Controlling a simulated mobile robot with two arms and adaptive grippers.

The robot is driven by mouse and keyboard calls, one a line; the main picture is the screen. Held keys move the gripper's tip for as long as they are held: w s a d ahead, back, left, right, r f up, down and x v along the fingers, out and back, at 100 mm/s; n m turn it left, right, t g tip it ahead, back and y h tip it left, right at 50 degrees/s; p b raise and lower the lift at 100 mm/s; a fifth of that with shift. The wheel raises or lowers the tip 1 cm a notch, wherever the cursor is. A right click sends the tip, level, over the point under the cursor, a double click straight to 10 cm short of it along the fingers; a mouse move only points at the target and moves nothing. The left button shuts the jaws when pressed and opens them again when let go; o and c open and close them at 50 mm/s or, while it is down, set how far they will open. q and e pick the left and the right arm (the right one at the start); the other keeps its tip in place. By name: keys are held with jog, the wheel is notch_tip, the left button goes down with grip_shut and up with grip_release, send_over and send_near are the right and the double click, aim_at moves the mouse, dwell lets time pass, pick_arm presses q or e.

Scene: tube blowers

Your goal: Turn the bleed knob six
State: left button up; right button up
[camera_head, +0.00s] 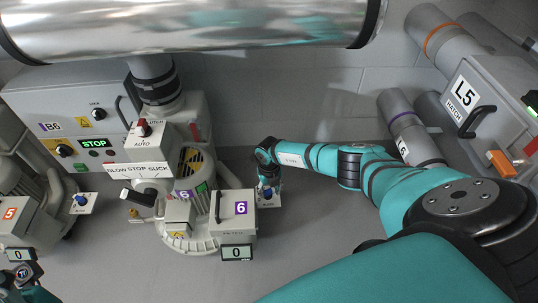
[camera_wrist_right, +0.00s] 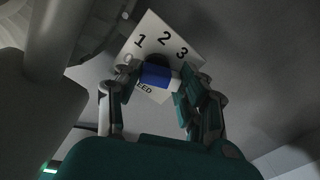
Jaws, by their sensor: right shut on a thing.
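The blue bleed knob six (camera_head: 267,193) sits on a small white plate at the right side of the blower unit marked 6 (camera_head: 228,213). In the right wrist view the knob (camera_wrist_right: 155,75) is a blue cylinder with a pale end, in front of a dial plate (camera_wrist_right: 166,42) numbered 1, 2, 3. The lettering under it is partly covered. My right gripper (camera_head: 266,183) reaches down onto the knob, with its fingers (camera_wrist_right: 152,84) closed on either side of it. Unit six's display (camera_head: 237,253) reads 0.
Unit 5 (camera_head: 12,213) with its own blue knob (camera_head: 81,200) stands at left. Behind it is the B6 cabinet (camera_head: 75,125) with a green STOP display. The L5 hatch box (camera_head: 480,95) and pipes are at right. A large shiny pipe (camera_head: 190,25) crosses the top. Floor in front of unit six is clear.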

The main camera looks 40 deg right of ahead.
aim_at(269, 190)
dwell(0.3)
jog(key=o, duration=1.2)
jog(key=shift+c, duration=0.2)
notch_tip(269, 190, up, 12)
jog(key=shift+s, duration=0.1)
